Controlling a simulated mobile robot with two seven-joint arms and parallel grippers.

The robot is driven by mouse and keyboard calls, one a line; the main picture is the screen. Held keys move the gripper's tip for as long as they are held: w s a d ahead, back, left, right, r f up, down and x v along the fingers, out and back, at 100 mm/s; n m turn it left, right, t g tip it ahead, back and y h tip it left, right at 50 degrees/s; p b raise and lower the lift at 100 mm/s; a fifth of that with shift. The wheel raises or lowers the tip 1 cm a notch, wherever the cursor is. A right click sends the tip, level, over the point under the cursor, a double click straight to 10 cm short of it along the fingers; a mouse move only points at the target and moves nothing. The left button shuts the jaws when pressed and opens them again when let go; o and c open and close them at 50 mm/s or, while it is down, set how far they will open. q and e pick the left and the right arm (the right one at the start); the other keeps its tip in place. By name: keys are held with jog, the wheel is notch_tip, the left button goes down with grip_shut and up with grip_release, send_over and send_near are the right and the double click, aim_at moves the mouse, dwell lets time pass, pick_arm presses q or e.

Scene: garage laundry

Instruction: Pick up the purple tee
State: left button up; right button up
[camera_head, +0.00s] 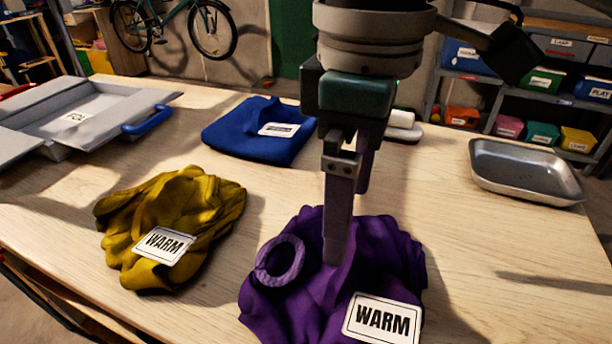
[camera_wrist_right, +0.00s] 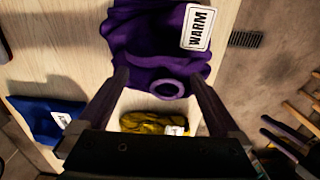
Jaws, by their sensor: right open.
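The purple tee (camera_head: 385,262) lies crumpled on the wooden table at the front, with a white "WARM" label and a raised ring of cloth. My right gripper (camera_head: 345,225) points down over it in the head view, its near finger overlapping the tee's middle. In the right wrist view the gripper (camera_wrist_right: 160,85) is open, its fingers spread either side of the tee's lower part (camera_wrist_right: 140,35) and the cloth ring. Nothing is held between the fingers; whether they touch the cloth I cannot tell. My left gripper is not in view.
A mustard garment (camera_head: 205,205) labelled "WARM" lies left of the tee. A folded blue garment (camera_head: 245,140) lies behind. A grey folding board (camera_head: 85,115) is at the back left, a metal tray (camera_head: 525,172) at the right. The table's right front is clear.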

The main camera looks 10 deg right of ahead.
aim_at(345, 263)
jog(key=f, duration=0.3)
jog(key=f+b, duration=0.1)
jog(key=f, duration=0.2)
jog(key=shift+w+d, duration=0.1)
jog(key=shift+d, duration=0.1)
jog(key=shift+r, duration=0.1)
grip_shut()
dwell(0.4)
